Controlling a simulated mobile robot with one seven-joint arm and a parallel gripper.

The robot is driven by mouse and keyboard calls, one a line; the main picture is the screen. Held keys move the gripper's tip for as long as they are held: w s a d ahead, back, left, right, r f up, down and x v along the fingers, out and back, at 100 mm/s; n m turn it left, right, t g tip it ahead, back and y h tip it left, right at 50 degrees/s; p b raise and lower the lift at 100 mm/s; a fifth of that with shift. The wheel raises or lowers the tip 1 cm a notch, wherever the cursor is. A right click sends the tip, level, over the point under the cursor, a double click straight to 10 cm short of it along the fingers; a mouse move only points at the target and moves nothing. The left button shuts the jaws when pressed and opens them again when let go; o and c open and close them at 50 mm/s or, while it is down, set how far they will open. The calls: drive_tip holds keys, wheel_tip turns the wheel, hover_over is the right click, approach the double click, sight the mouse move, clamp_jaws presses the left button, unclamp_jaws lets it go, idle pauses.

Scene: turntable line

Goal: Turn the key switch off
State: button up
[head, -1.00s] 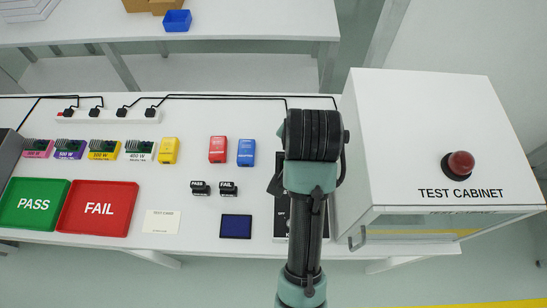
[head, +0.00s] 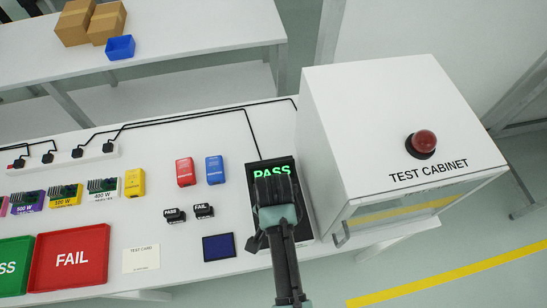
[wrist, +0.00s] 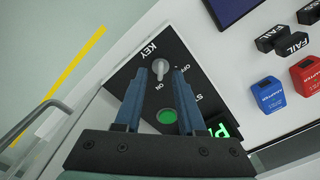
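The key switch (wrist: 160,68) is a grey knob on the black control panel (wrist: 200,78), with KEY, OFF and ON lettering around it. Its handle appears to point toward the ON mark. My gripper (wrist: 161,72) is open, and its two blue-grey fingers appear on either side of the knob in the wrist view. Whether they touch it I cannot tell. A green round button (wrist: 168,116) lies between the fingers, nearer the palm. In the head view the panel's screen (head: 272,172) reads PASS in green; my arm hides the key switch there.
The white test cabinet (head: 375,120) with a red dome lamp (head: 423,143) stands right beside the panel. Left of it are a dark blue pad (head: 218,247), PASS and FAIL stamps (head: 190,213), red and blue adapters (head: 200,171) and a red FAIL tray (head: 70,258).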

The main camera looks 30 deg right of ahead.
drive_tip(key=shift+f, duration=0.85)
drive_tip(key=shift+c, duration=0.2)
clamp_jaws()
